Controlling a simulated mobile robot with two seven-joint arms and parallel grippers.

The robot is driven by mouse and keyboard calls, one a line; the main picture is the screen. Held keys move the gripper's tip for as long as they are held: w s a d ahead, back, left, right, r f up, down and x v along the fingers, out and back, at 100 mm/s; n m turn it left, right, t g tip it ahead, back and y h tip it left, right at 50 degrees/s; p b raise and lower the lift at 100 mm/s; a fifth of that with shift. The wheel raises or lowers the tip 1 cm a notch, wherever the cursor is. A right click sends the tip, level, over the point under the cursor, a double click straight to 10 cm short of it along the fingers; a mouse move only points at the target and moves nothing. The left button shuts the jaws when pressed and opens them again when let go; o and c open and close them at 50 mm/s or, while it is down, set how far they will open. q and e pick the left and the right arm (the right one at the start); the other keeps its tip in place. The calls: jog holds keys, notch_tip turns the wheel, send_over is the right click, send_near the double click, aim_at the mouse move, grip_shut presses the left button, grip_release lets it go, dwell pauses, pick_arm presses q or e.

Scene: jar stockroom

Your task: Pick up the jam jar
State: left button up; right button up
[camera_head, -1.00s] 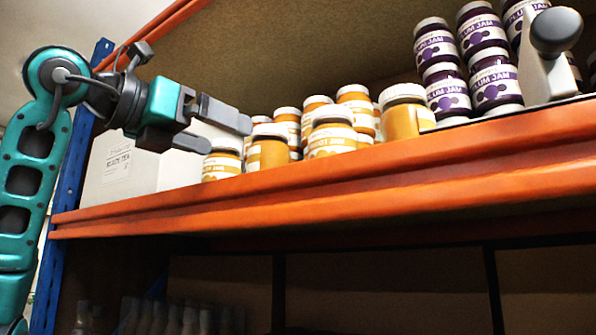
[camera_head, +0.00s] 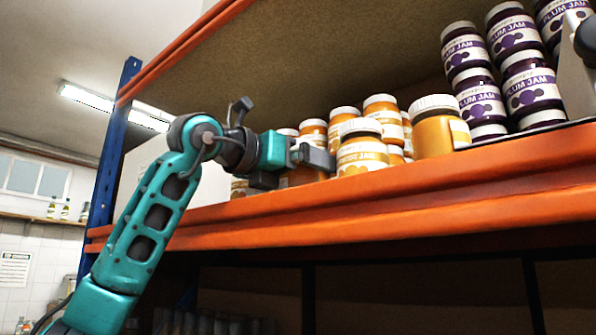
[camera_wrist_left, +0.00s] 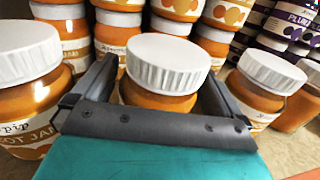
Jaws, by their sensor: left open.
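Several orange jam jars with white lids stand on the shelf; the front one (camera_head: 362,152) shows in the head view. My left gripper (camera_head: 312,160) is at the left side of this jar and overlaps the jars behind it. In the left wrist view, my left gripper (camera_wrist_left: 158,78) is open, with one finger on each side of an orange jar (camera_wrist_left: 165,72). The lower part of that jar is hidden by the gripper. I cannot tell whether the fingers touch it.
Another orange jar (camera_wrist_left: 30,85) stands close to the left finger and one (camera_wrist_left: 265,88) close to the right. Stacked plum jam jars (camera_head: 480,95) stand to the right. The shelf's orange front beam (camera_head: 400,205) runs below, and a blue post (camera_head: 115,150) stands left.

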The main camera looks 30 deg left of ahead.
pick_arm(q)
jog(key=shift+w, duration=0.35)
jog(key=shift+c, duration=0.3)
jog(key=shift+s+r, duration=0.1)
jog(key=shift+r, duration=0.05)
jog(key=c, duration=1.6)
jog(key=shift+o, duration=0.2)
notch_tip(320, 180, up, 10)
jog(key=p, duration=0.3)
jog(key=shift+d+p, duration=0.1)
jog(key=shift+p, duration=0.2)
